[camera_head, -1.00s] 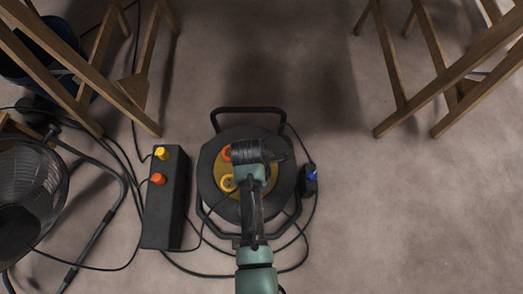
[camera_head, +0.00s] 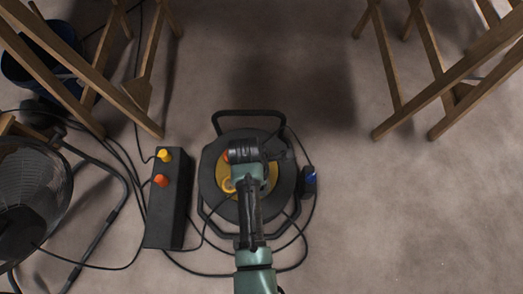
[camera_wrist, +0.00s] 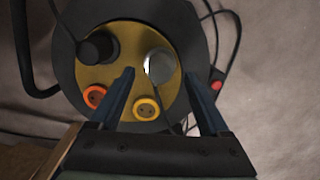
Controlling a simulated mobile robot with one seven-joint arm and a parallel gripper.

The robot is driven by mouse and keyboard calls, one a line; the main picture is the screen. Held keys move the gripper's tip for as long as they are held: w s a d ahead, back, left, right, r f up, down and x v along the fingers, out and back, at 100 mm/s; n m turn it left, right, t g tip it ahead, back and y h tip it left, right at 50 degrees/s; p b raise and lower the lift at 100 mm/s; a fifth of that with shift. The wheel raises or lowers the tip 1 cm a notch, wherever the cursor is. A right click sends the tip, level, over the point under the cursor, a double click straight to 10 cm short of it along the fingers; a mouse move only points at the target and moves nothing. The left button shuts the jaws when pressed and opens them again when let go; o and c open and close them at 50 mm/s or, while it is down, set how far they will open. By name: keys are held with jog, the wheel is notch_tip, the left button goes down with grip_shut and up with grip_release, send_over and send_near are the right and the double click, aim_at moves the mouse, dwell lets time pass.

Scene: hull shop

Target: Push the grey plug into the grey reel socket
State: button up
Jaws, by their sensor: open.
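The reel (camera_head: 209,172) lies on the floor under my arm, with a yellow face plate that shows better in the wrist view (camera_wrist: 120,72). A round, pale grey piece (camera_wrist: 159,66) on that plate lies between my fingertips as seen from the wrist; I take it for the grey reel socket. I cannot make out a separate grey plug or whether one sits in it. My gripper (camera_wrist: 159,74) is open, its two blue fingers on either side of the grey piece; contact is not clear. In the head view my arm hides the grey piece.
An orange-ringed socket (camera_wrist: 95,97) and a yellow-ringed socket (camera_wrist: 146,108) are close by, with a black knob (camera_wrist: 97,47). A black box (camera_head: 166,205) with yellow and orange plugs, loose cables and a fan (camera_head: 30,190) stand left. Open floor lies right.

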notch_tip(320, 180, up, 9)
jog(key=a+p, duration=0.1)
jog(key=p, duration=0.3)
jog(key=shift+s, duration=0.2)
